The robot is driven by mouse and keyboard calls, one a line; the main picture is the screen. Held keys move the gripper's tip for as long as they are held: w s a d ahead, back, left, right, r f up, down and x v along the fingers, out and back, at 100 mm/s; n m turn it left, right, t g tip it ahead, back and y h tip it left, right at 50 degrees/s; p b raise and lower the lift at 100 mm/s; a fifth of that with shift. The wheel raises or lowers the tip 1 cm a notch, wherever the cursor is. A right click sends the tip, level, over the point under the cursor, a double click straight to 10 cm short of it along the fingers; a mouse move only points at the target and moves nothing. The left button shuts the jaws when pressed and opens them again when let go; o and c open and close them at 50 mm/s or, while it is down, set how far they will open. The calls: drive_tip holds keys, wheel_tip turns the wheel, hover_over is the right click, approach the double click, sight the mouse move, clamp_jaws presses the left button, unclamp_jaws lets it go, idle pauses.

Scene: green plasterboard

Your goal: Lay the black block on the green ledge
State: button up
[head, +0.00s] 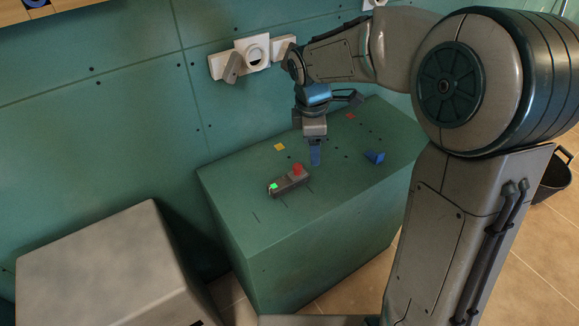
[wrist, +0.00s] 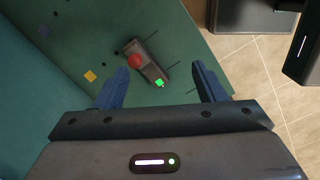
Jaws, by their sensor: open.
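The green ledge (head: 290,235) is a box-shaped block of green board against the green wall; its top shows in the wrist view (wrist: 185,40). I see no plain black block. A dark grey oblong block (head: 291,184) with a red knob and a bright green square lies on the ledge top. In the wrist view the dark block (wrist: 152,66) shows between and beyond the fingertips. My gripper (head: 315,158) is over the ledge, pointing down, behind the dark block in the head view. Its blue fingers (wrist: 160,80) are apart with nothing between them.
A small blue block (head: 374,157) sits on the ledge to the right. A grey box (head: 105,265) stands at lower left. White wall fittings (head: 240,60) are behind the arm.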

sight(292, 176)
drive_tip(key=w+a+f+n+y, duration=0.1)
drive_tip(key=w+a+f+n, duration=0.4)
drive_tip(key=w+n, duration=0.1)
drive_tip(key=shift+g, duration=0.4)
wheel_tip(292, 176, down, 8)
drive_tip(key=shift+w+a+f, duration=0.1)
drive_tip(key=shift+a+f, duration=0.05)
drive_tip(key=shift+f, duration=0.05)
drive_tip(key=shift+s+f+p, duration=0.2)
drive_tip(key=shift+f, duration=1.15)
drive_tip(key=shift+s+f+p, duration=0.15)
drive_tip(key=shift+f, duration=1.15)
drive_tip(key=c, duration=1.2)
drive_tip(key=shift+c, duration=0.3)
drive_tip(key=shift+r, duration=0.2)
